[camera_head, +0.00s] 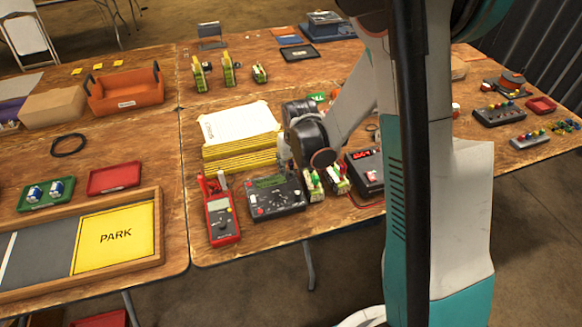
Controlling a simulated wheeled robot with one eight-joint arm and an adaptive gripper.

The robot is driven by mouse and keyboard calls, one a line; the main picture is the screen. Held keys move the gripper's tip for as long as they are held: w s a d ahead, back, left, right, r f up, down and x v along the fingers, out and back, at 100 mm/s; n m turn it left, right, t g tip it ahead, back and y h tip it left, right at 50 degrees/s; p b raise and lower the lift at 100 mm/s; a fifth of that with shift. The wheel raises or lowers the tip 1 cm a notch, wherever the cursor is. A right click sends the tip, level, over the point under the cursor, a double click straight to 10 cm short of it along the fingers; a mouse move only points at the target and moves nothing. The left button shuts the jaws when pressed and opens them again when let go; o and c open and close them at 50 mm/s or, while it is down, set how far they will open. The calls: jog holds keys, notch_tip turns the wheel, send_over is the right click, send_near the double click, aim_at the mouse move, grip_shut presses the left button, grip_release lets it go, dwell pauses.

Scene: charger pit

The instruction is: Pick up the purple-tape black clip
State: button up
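I cannot make out a black clip with purple tape in the head view; it may be hidden behind my arm or too small to tell. My arm comes down from the upper right, and its dark wrist joints are over the middle table, beside the stack of yellow-edged white boards (240,128). The fingers of my gripper do not show clearly. Below the wrist lie a black meter box with a green display (275,196) and small green-and-yellow connector blocks (314,185). A red multimeter (222,218) with red and pale clip-like pieces at its top lies to the left.
A black power box with a red display (366,172) stands right of the connectors. On the left are a wooden-framed PARK board (158,229), a red tray (114,179), a green tray (70,197) and an orange bin (126,92). My arm hides part of the right side.

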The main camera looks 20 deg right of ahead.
aim_at(291, 161)
jog(key=c, duration=0.9)
jog(key=shift+r, duration=0.1)
notch_tip(291, 161, up, 20)
jog(key=p, duration=0.6)
jog(key=shift+p, duration=0.4)
